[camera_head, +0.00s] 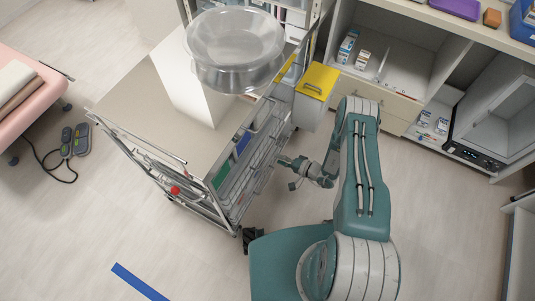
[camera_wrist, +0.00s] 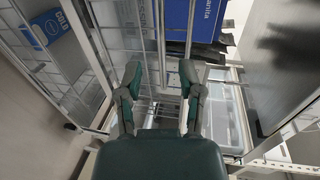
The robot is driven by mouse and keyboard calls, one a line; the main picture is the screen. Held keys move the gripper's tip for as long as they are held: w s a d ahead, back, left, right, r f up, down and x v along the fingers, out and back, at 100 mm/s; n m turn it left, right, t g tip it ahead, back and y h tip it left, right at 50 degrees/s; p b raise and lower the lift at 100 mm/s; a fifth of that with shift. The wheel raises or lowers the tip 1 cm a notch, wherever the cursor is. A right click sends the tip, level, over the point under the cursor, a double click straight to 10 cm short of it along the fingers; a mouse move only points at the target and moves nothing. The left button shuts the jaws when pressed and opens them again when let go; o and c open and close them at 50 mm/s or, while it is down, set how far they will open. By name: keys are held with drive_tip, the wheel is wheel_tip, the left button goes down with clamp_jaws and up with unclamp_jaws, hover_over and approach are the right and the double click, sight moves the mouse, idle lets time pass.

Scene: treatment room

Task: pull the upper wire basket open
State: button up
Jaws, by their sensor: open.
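The cart (camera_head: 205,190) with wire baskets stands left of my arm in the head view. Its upper wire basket (camera_head: 256,153) faces my gripper and holds blue and green packs. My gripper (camera_head: 287,172) is just right of the basket front. In the wrist view, my gripper (camera_wrist: 160,78) has its two fingers spread apart, with nothing visibly held between them. Thin basket wires (camera_wrist: 125,42) show beyond and between the fingertips. I cannot tell whether the fingers touch a wire. The basket looks pushed in.
A yellow-lidded bin (camera_head: 316,82) hangs at the cart's far end. Clear bowls (camera_head: 235,45) stand on top. Shelving (camera_head: 400,105) lies behind my arm. A pink couch (camera_head: 30,95) and a foot pedal (camera_head: 75,140) are left. The floor in front is clear.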

sight(267, 155)
drive_tip(key=x, duration=0.6)
drive_tip(key=shift+a, duration=0.1)
clamp_jaws()
